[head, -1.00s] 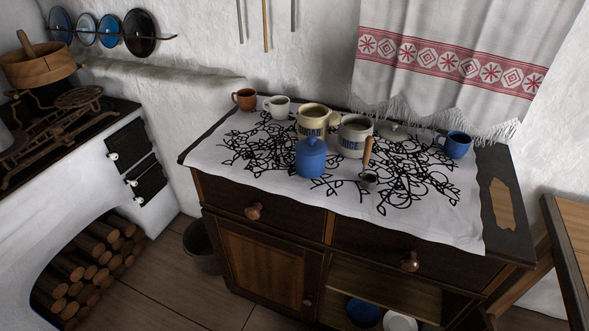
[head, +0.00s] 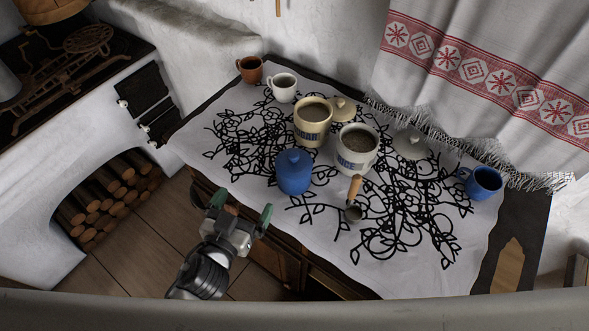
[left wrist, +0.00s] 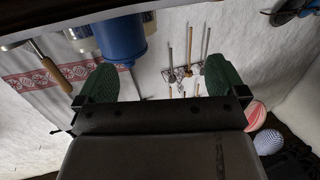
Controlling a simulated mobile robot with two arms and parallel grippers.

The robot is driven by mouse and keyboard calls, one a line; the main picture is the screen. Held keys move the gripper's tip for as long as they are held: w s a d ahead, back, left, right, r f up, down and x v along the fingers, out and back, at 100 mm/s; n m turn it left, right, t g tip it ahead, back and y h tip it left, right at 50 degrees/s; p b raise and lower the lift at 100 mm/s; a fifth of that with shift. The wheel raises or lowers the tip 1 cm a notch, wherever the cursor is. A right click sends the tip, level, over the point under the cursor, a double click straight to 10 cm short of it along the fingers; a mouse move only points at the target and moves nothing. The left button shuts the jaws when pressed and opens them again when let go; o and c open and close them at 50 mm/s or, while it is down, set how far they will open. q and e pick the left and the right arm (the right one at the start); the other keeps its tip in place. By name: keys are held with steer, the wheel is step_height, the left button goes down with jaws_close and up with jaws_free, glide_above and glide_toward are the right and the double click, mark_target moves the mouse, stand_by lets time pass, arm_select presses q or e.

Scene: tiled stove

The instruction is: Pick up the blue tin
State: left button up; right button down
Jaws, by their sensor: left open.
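The blue tin (head: 294,173) stands upright, lid on, near the front edge of the white cloth on the cabinet top. My left gripper (head: 241,211) is open and empty, in front of the cabinet's front edge, left of and nearer than the tin, apart from it. In the left wrist view the blue tin (left wrist: 122,40) shows upside down beyond the left finger, off to the left of the middle between the green fingers (left wrist: 160,82). My right gripper is not in view.
Close behind the tin stand the sugar canister (head: 312,128) and the rice canister (head: 355,152), both open. A wooden-handled scoop (head: 354,198) lies to its right. A blue mug (head: 483,183) is at the right; brown (head: 249,70) and white (head: 284,88) mugs stand behind left.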

mark_target(284, 183)
arm_select(q)
steer(key=d+m+h, duration=0.1)
steer(key=d, duration=0.1)
steer(key=w+d+h+p, duration=0.1)
steer(key=d, duration=0.1)
steer(key=w+d+m+g+h, duration=0.1)
steer(key=d+h, duration=0.1)
steer(key=shift+w+d+f+m, duration=0.25)
steer(key=shift+d+m, duration=0.05)
steer(key=shift+p+x, duration=0.65)
steer(key=shift+x, duration=2.45)
steer(key=shift+a, duration=0.25)
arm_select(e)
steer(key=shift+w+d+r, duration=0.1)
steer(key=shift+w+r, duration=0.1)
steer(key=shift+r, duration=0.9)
arm_select(q)
steer(key=shift+c, duration=0.5)
steer(key=c, duration=1.1)
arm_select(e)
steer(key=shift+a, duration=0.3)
arm_select(q)
steer(key=shift+r, duration=0.1)
